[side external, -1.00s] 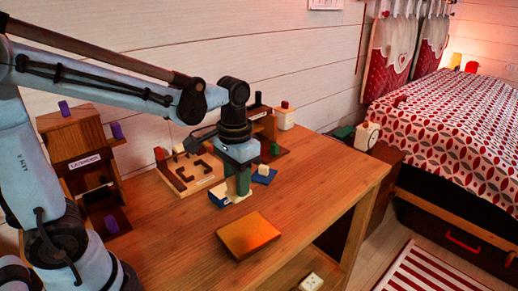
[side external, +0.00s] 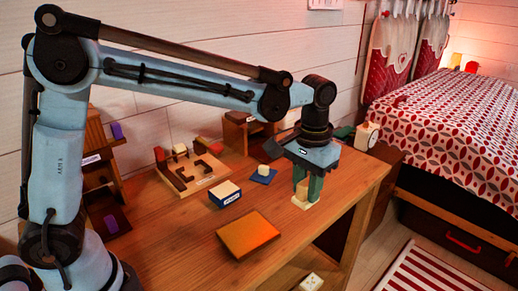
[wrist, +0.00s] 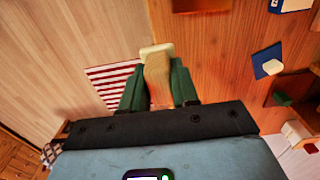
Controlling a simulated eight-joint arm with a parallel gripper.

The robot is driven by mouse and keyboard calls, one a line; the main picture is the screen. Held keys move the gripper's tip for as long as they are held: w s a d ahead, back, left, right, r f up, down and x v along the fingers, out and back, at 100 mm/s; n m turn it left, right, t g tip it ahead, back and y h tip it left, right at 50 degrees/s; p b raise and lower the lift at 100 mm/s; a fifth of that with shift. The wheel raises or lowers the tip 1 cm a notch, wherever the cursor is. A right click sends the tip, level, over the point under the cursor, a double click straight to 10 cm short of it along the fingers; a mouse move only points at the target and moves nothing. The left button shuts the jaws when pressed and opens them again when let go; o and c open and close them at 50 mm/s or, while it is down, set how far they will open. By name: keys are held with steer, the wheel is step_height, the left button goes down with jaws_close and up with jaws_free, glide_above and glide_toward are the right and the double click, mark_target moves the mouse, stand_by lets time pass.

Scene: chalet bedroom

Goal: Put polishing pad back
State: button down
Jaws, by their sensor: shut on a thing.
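My gripper (side external: 306,186) has green fingers and is near the right end of the wooden table. It is shut on a tan block with a cream end, which I take to be the polishing pad (side external: 302,204). The cream end points down in the side view. In the wrist view, the polishing pad (wrist: 158,52) shows between the fingers (wrist: 158,90), its cream end beyond their tips. I cannot tell whether it touches the tabletop. A blue-and-white labelled box (side external: 224,195) stands left of my gripper, apart from it.
An orange-brown flat block (side external: 248,235) lies near the table's front. A blue pad with a cream piece (side external: 262,176) and a wooden tray with dark pieces (side external: 190,178) lie behind. Wooden shelves (side external: 98,165) stand left. The table's right edge (side external: 352,208) is close to my gripper.

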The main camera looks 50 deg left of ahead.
steer(key=shift+w+d+f, duration=0.1)
steer(key=shift+w+f, duration=0.1)
steer(key=shift+w, duration=0.1)
steer(key=w+a+f, duration=0.2)
steer(key=a, duration=0.1)
steer(key=w+a+f, duration=0.2)
steer(key=a, duration=0.1)
steer(key=w+a+f, duration=0.2)
steer(key=a, duration=0.1)
steer(key=shift+w+f, duration=0.15)
steer(key=shift+f, duration=2.15)
steer(key=shift+f, duration=0.1)
steer(key=c, duration=0.8)
jaws_free()
steer(key=shift+c, duration=0.2)
